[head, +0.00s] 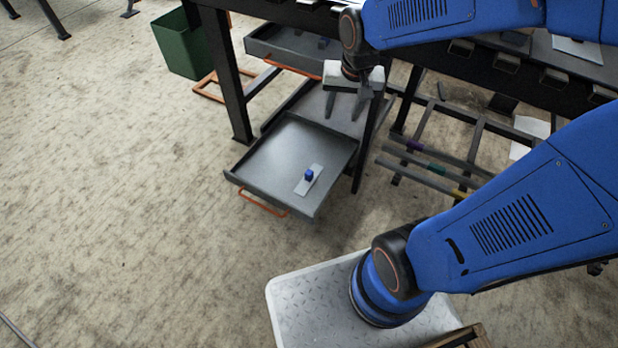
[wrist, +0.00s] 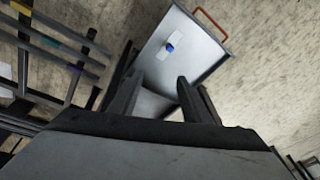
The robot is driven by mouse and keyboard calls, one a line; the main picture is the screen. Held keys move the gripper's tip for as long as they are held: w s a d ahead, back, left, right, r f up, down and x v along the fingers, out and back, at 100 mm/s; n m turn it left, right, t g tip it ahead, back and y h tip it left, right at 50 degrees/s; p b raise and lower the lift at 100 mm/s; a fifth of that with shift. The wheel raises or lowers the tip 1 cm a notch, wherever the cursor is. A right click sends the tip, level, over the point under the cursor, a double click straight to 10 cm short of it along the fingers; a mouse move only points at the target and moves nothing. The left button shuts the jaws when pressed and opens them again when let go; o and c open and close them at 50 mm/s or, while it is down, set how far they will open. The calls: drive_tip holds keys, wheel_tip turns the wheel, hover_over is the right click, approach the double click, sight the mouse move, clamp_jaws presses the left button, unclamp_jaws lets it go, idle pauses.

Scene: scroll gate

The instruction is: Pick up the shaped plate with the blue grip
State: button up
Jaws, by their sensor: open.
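The shaped plate (head: 310,180) is a light grey flat piece with a small blue grip (head: 309,174) standing on it. It lies in the pulled-out lower drawer (head: 275,160), toward the drawer's right side in the head view. In the wrist view the plate (wrist: 171,40) with its blue grip (wrist: 170,48) shows beyond the fingertips. My gripper (head: 345,112) is open and empty, pointing down above and behind the plate, over the inner end of the drawer. In the wrist view its two fingers (wrist: 160,82) are spread apart, well short of the plate.
An upper drawer (head: 285,45), partly open, holds a small dark blue thing (head: 323,42). Dark table legs (head: 228,80) stand left of the drawers. A rack of bars (head: 435,165) with coloured bands stands to the right. A green bin (head: 182,48) is behind. The floor at left is clear.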

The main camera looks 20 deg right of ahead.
drive_tip(key=w+a+f+m+g, duration=0.1)
drive_tip(key=w+a+f+m, duration=0.15)
drive_tip(key=w+f, duration=0.7)
drive_tip(key=m+g, duration=0.2)
drive_tip(key=m, duration=0.1)
hover_over(309, 171)
wheel_tip(309, 171, down, 17)
wheel_tip(309, 171, down, 16)
drive_tip(key=shift+s+f, duration=0.15)
drive_tip(key=shift+f, duration=0.1)
drive_tip(key=shift+a, duration=0.1)
clamp_jaws()
